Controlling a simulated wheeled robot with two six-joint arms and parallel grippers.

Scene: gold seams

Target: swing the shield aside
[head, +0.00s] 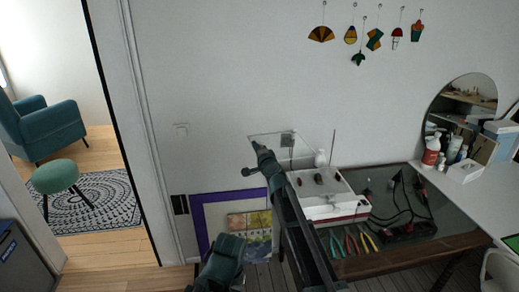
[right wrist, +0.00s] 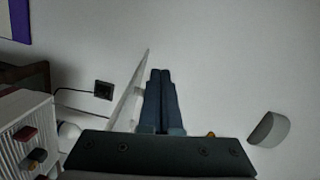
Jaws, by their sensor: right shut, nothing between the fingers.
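A clear shield (head: 272,138) stands at the back left of a white machine (head: 326,190), near the wall. In the right wrist view the shield (right wrist: 130,92) is a thin pale pane seen nearly edge-on, just left of the fingers. My right gripper (head: 258,148) reaches up to the shield's left part in the head view. Its fingers (right wrist: 161,95) are shut with nothing between them. I cannot tell whether they touch the pane. My left gripper (head: 230,247) is low in the head view, left of the right arm; its fingers are not clear.
Pliers (head: 354,243) lie in front of the machine on a dark glass-topped table (head: 430,250). Cables and a power strip (head: 405,230) lie at right. A purple-framed panel (head: 203,225) leans by the wall. A wall socket (right wrist: 103,90) and grey fixture (right wrist: 270,130) show behind the fingers.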

